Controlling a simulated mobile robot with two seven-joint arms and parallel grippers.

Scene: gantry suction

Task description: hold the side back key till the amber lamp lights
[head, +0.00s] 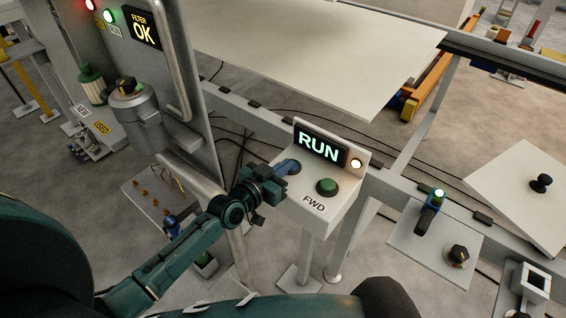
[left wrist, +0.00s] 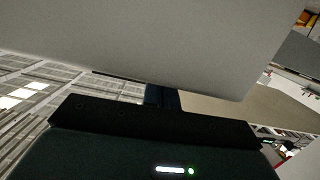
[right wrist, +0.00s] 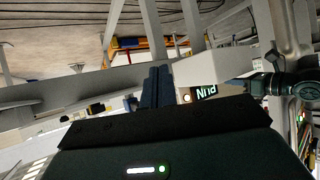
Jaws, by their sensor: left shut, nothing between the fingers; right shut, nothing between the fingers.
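In the left wrist view, a grey surface (left wrist: 150,40) fills the top and hides the tips of the left fingers (left wrist: 161,96). My right gripper (right wrist: 157,88) is shut and empty; the RUN display (right wrist: 206,91) shows upside down beyond it.
A grey cabinet with a FILTER OK sign (head: 142,28) stands left of the box. A large pale sheet (head: 330,45) lies behind. Cables run behind the box.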

